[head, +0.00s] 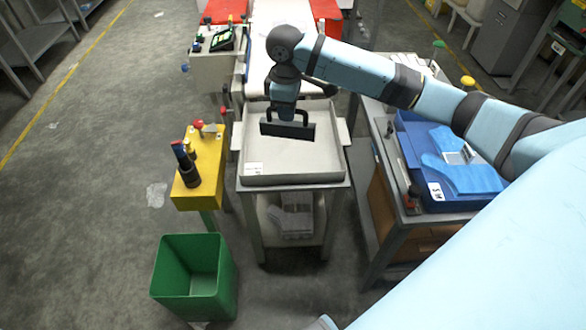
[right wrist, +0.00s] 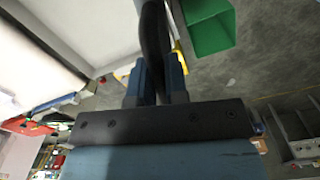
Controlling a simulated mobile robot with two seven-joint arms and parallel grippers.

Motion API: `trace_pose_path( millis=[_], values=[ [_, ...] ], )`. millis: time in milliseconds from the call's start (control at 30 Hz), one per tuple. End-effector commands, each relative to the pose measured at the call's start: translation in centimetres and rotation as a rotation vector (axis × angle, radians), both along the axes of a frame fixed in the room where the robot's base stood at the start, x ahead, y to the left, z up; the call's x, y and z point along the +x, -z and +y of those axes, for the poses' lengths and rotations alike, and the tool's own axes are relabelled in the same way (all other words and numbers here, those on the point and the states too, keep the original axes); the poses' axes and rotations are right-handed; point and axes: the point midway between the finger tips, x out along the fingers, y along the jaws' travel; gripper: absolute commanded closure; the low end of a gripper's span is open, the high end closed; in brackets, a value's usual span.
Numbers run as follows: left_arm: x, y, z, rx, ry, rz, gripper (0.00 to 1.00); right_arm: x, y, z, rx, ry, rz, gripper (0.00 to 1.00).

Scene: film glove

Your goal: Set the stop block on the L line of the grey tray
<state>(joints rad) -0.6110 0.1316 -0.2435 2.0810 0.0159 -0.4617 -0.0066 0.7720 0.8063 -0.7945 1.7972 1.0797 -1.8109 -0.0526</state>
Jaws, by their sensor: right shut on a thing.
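The grey tray (head: 294,182) stands on a stand in the middle of the head view, with a white label on its near left wall. My right gripper (head: 286,112) is over the tray and shut on the handle of the stop block (head: 288,131), a black bar. The block is over the tray's middle and lies roughly crosswise; I cannot tell whether it touches the floor. In the right wrist view the blue fingers (right wrist: 157,80) grip a dark curved handle (right wrist: 154,38). The L line cannot be made out. My left gripper is out of view.
A blue tray with blue gloves (head: 460,175) stands on the bench to the right. A yellow post (head: 205,165) with dark and red parts is at the left, with a green bin (head: 195,275) in front. A white conveyor (head: 283,18) lies behind the tray.

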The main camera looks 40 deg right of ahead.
Motion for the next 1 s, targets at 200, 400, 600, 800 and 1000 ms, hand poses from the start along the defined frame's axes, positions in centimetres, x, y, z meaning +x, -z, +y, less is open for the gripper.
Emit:
trace_pose_path(
  millis=[200,400,600,800,1000],
  values=[
    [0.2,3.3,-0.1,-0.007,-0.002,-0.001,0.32,1.9,3.0,-2.5,0.008,-0.181,-0.006,1.0],
    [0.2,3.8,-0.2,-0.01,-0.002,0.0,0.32,2.3,4.0,-3.2,0.012,-0.244,-0.005,1.0],
    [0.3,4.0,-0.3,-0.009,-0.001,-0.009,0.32,2.3,7.9,-3.2,0.012,-0.248,-0.002,1.0],
    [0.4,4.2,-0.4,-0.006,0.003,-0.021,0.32,2.3,12.6,-3.2,0.012,-0.247,-0.002,1.0],
    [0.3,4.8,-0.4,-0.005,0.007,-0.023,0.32,2.3,16.8,-3.2,0.012,-0.248,-0.004,1.0]
  ],
)
